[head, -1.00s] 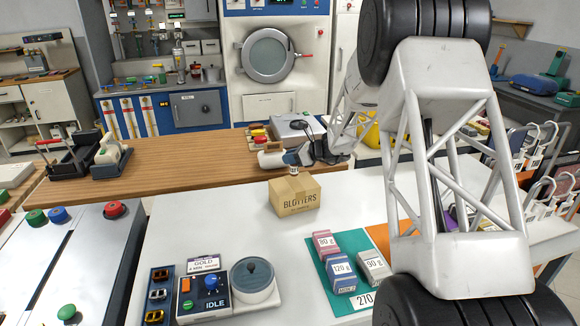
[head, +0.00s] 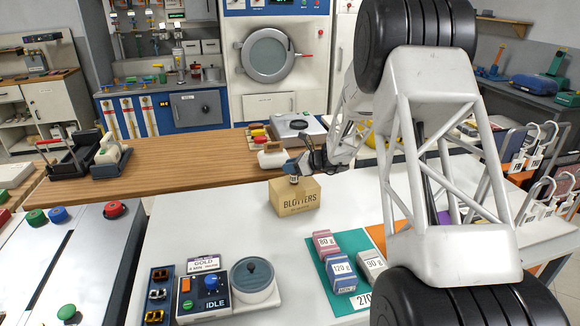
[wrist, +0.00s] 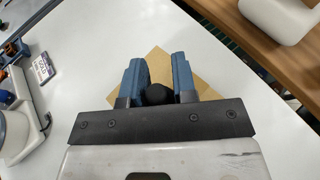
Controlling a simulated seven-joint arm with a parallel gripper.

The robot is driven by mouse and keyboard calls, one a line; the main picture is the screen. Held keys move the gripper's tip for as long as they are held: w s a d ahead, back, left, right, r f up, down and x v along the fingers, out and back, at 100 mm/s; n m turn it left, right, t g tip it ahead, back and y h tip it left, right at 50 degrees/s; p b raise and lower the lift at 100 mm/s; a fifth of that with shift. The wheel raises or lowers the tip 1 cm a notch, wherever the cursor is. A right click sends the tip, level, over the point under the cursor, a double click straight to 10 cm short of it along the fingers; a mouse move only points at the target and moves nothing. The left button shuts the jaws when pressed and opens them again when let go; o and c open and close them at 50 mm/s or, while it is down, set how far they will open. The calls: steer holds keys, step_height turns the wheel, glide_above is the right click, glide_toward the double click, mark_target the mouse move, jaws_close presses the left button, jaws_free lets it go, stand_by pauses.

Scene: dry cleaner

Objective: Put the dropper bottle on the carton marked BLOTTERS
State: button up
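The carton marked BLOTTERS (head: 298,202) is a tan box on the white table, its label facing me in the head view. In the wrist view its top (wrist: 157,62) shows under the fingers. My gripper (head: 292,174) is low over the carton's top. In the wrist view my gripper (wrist: 159,80) has its blue fingers close on both sides of a round black bulb (wrist: 156,95), the top of the dropper bottle. The bottle's body is hidden, and I cannot tell whether its base touches the carton.
A control box marked IDLE (head: 203,292) and a lidded round pot (head: 253,280) stand in front left of the carton. Several small labelled boxes (head: 341,272) sit on a teal mat at right. A wooden counter (head: 190,172) lies behind. White table around the carton is clear.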

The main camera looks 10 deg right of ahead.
steer(key=o, duration=0.4)
steer(key=shift+c, duration=0.2)
steer(key=shift+r, duration=0.1)
steer(key=shift+d+r, duration=0.1)
steer(key=v, duration=1.1)
steer(key=shift+s+d+r, duration=0.15)
steer(key=shift+s+d, duration=0.1)
steer(key=shift+d, duration=0.05)
